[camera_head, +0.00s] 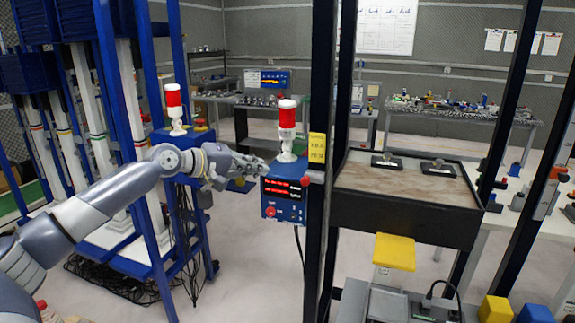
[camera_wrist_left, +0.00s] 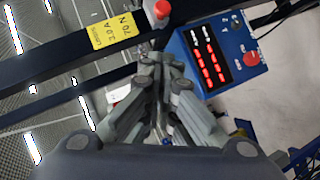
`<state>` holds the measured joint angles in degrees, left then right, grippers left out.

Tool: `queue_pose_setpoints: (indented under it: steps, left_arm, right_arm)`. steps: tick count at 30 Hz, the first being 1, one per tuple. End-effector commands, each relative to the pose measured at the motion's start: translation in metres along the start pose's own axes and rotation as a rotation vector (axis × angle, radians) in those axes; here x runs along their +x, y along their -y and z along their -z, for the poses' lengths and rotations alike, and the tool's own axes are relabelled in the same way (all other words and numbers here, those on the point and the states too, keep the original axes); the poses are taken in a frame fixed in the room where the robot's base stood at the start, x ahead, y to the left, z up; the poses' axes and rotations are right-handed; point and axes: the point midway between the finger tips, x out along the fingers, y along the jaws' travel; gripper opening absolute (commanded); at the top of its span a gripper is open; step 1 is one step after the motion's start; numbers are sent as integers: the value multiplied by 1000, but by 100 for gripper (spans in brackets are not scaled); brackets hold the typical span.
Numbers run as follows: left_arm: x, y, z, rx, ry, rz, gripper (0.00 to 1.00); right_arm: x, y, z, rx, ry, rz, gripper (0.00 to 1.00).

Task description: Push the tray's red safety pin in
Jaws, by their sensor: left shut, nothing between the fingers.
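The tray (camera_head: 400,218) is a black-walled box with a brown floor, right of a dark upright post in the head view. The red safety pin (camera_head: 306,181) appears as a small red knob at the left side of that post, by the tray's left end. In the left wrist view the red pin (camera_wrist_left: 158,10) stands out from the dark frame beyond the fingertips. My left gripper (camera_head: 262,168) is shut and empty, to the left of the pin and apart from it. Its closed fingers also show in the left wrist view (camera_wrist_left: 164,64). My right gripper is not in view.
A blue control box (camera_head: 283,201) with red displays, a red button and a red-and-white beacon (camera_head: 287,125) is close beside my left gripper. A yellow label (camera_head: 317,147) is on the post (camera_head: 322,60). Two dark handled pieces (camera_head: 386,162) lie in the tray.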

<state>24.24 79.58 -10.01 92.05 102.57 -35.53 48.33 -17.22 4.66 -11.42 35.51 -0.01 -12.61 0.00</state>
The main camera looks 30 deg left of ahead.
Motion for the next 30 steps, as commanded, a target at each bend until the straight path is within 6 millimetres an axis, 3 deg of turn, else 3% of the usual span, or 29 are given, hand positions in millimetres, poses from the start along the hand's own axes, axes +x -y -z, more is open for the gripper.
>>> queue_pose_setpoints:
  steps: [1,13,18,30]
  left_arm:
    - [4,-7,0,-3,2,-5,0]
    - [61,-7,-1,0,4,-3,0]
    - [78,-4,-20,3,5,1,0]
    - [89,-1,-30,3,2,1,0]
  right_arm:
    - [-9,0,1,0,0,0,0]
    - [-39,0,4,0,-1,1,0]
    - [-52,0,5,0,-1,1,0]
    - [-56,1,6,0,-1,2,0]
